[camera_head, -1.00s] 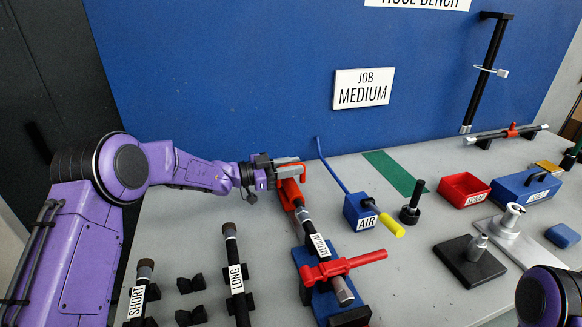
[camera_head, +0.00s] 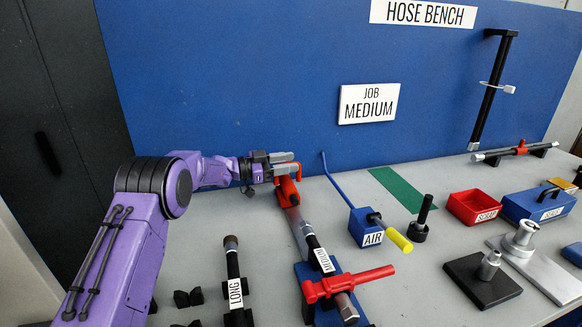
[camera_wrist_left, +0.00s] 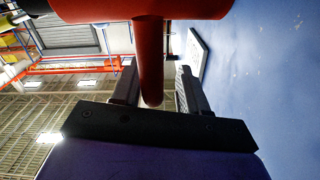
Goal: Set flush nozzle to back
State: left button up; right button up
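A red swivel piece with a handle (camera_head: 288,193), which looks like the flush nozzle, stands at the back end of the hose labelled MEDIUM (camera_head: 318,250). My left gripper (camera_head: 284,164) is at its top. In the left wrist view the red handle (camera_wrist_left: 150,60) reaches down between the two dark fingers (camera_wrist_left: 158,90). A gap shows between handle and right finger; the left finger is close to the handle, and contact cannot be told. The hose lies in a blue fixture (camera_head: 318,318) with a red clamp lever (camera_head: 347,284) across its front. My right gripper is out of view.
A blue AIR box (camera_head: 363,226) with a yellow-ended lever (camera_head: 398,240) stands right of the hose. A black post (camera_head: 422,222) stands beside it. The LONG hose (camera_head: 234,275) lies to the left. A red SCRAP tray (camera_head: 472,206) is farther right. The blue back panel is close behind.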

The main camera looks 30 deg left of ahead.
pick_arm(q)
jog(key=shift+w+f, duration=0.1)
jog(key=shift+f, duration=0.2)
jog(key=shift+d, duration=0.1)
jog(key=b+v, duration=0.3)
jog(key=v, duration=0.7)
jog(key=shift+s, duration=0.3)
